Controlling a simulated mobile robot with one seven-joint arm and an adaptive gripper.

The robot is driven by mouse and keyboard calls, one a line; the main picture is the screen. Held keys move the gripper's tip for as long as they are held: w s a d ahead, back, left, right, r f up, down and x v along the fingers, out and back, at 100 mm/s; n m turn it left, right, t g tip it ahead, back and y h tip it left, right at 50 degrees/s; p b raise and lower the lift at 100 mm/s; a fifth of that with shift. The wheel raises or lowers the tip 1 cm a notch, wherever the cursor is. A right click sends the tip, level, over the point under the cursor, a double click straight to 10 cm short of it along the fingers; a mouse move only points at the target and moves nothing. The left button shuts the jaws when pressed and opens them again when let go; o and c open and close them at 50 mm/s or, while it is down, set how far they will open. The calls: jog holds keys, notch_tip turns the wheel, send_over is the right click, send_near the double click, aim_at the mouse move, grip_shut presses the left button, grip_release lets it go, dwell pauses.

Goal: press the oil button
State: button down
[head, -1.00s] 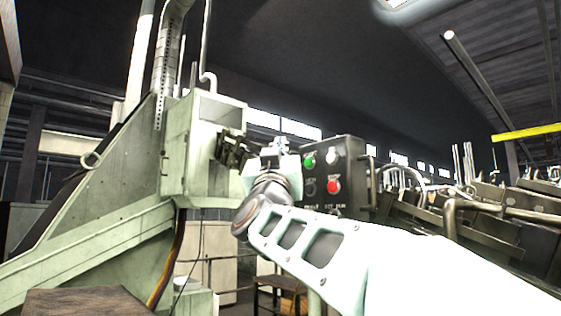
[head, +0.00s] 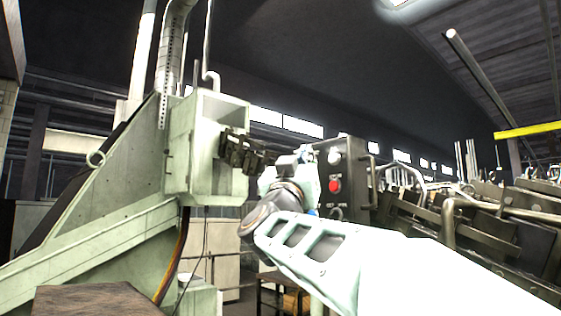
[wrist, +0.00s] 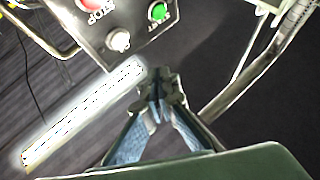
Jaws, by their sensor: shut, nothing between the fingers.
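The dark control panel (head: 358,185) stands right of my wrist in the head view. It carries a white button (head: 334,157) above a red button (head: 335,186). In the wrist view the panel shows at the upper left, with the red button (wrist: 92,4) marked STOP, the green button (wrist: 158,11) marked START and the white button (wrist: 118,40). I cannot read which button is the oil one. My gripper (wrist: 160,78) is shut and empty, with its tips below the green button in the picture. In the head view my wrist hides the green button, and I cannot make out the fingertips.
A pale green machine column with a box (head: 205,150) stands at the left. A dark jointed bracket (head: 243,152) lies between box and panel. Metal pipes and machine parts (head: 500,205) crowd the right. A curved bar (wrist: 245,75) runs right of my gripper in the wrist view.

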jog(key=shift+w+d, duration=0.55)
jog(key=shift+d, duration=0.25)
jog(key=shift+w+d, duration=0.55)
jog(key=shift+d, duration=0.25)
jog(key=shift+w+d, duration=0.55)
jog(key=shift+d, duration=0.25)
jog(key=shift+w+d, duration=0.1)
jog(key=shift+w+d, duration=0.15)
jog(key=shift+d, duration=0.05)
jog(key=shift+w+d, duration=0.3)
jog(key=shift+d, duration=0.1)
dwell(0.5)
jog(key=shift+s+a, duration=0.5)
jog(key=shift+a, duration=0.2)
jog(key=s+a, duration=0.1)
jog(key=a, duration=0.1)
jog(key=s+a, duration=0.2)
jog(key=shift+p, duration=0.3)
dwell(0.3)
